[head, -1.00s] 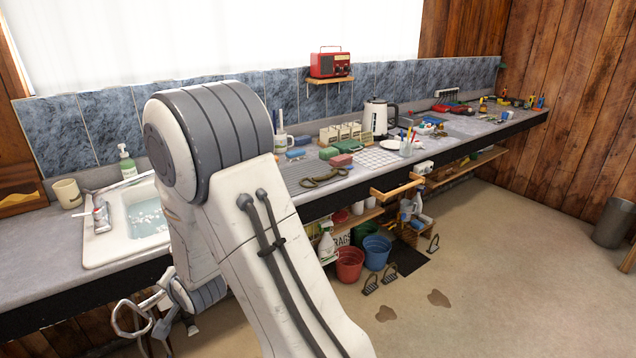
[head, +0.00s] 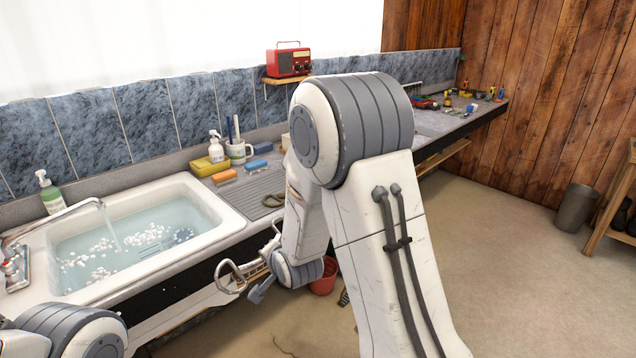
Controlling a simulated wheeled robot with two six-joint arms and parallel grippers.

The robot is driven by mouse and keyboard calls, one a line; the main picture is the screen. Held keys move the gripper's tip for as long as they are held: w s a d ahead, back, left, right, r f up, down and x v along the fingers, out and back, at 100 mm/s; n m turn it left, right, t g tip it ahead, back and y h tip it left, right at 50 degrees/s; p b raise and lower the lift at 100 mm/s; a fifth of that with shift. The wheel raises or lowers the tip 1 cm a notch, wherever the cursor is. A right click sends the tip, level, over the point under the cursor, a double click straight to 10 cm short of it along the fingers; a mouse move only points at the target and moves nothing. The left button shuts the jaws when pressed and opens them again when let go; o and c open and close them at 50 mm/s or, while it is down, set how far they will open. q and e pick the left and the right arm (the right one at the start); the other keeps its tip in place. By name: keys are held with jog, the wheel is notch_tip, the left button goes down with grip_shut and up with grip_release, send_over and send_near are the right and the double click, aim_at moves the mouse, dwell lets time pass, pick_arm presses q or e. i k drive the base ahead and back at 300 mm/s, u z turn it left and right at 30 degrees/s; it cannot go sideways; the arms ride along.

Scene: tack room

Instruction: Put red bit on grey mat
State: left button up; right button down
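I cannot make out a red bit for certain; small red things (head: 425,103) lie far down the counter, too small to tell. A grey mat is not clear either; a grey ribbed surface (head: 246,189) lies right of the sink. My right arm fills the middle and hides much of the counter behind it. Its gripper (head: 252,282) is low in front of the counter, partly hidden, with a pale metallic ring (head: 229,278) beside it. I cannot tell whether it grips the ring. Only links of my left arm show at lower left; its gripper is not seen.
A sink (head: 130,235) with water and white floating bits is close at left. A yellow tub (head: 209,166), soap bottle (head: 216,146), mug (head: 238,151) and sponges (head: 257,164) stand beside it. A red bucket (head: 323,277) is below. Floor at right is clear up to a bin (head: 575,209).

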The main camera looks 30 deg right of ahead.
aim_at(272, 186)
jog(key=z, duration=0.15)
jog(key=i, duration=1.25)
jog(key=u, duration=0.5)
